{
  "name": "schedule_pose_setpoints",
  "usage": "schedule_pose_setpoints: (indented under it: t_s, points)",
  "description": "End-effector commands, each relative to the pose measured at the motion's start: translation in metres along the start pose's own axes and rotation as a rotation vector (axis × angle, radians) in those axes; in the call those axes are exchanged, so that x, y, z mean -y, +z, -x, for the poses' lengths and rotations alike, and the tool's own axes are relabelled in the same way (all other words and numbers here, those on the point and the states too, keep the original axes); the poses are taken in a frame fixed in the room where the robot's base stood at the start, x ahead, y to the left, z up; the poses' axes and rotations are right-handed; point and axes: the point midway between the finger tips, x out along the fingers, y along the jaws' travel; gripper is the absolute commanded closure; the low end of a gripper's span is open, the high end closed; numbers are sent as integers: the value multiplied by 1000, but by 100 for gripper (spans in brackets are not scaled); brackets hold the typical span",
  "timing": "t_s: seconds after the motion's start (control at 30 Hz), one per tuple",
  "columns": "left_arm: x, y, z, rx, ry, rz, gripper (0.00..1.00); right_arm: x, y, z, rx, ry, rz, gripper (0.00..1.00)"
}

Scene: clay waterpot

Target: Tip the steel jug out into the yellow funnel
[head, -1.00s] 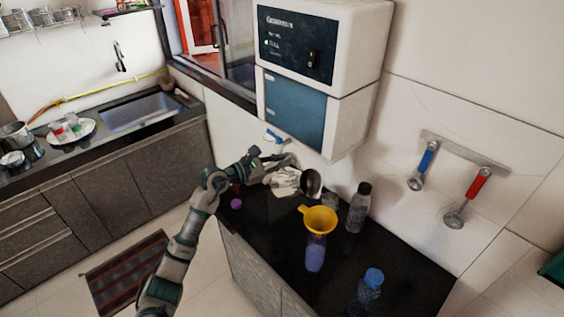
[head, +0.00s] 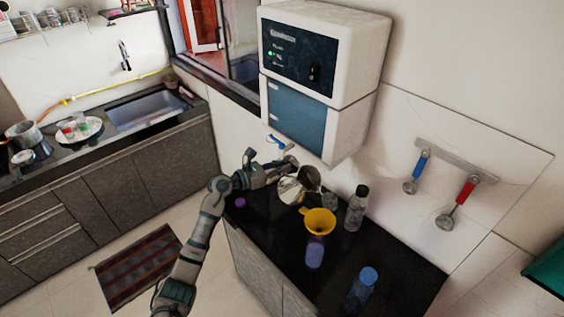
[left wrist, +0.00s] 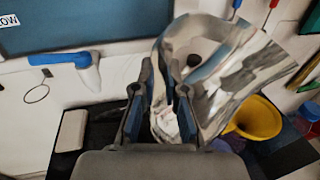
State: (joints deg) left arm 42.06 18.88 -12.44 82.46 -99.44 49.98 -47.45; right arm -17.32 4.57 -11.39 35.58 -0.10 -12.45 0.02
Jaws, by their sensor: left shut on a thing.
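The shiny steel jug (head: 290,190) is in my left gripper (head: 275,172), at the far end of the dark counter. In the left wrist view the jug (left wrist: 225,75) fills the upper right, and the fingers of my left gripper (left wrist: 165,90) are shut on it. It looks tilted there; its contents are hidden. The yellow funnel (head: 320,222) sits on a purple bottle (head: 315,253), to the right of and nearer than the jug. The funnel (left wrist: 257,117) shows partly behind the jug in the left wrist view. My right gripper is out of view.
A clear bottle with a black cap (head: 355,208) stands right of the funnel. A blue-capped bottle (head: 363,287) stands at the near side. A small purple thing (head: 240,202) lies by the counter's left edge. A white and blue dispenser (head: 318,85) hangs above the counter.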

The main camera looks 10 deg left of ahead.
Motion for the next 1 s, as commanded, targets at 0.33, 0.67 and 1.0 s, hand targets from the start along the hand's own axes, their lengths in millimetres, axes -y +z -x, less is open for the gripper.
schedule_pose_setpoints:
  t_s: [0.33, 0.67, 1.0]
  points:
    - [2, 20, 1, 30, -10, 170, 100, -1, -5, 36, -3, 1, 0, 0]
    - [-1, 9, 0, 30, -9, 162, 100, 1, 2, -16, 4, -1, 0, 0]
    - [4, 23, 1, 40, -14, 229, 100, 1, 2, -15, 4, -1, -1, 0]
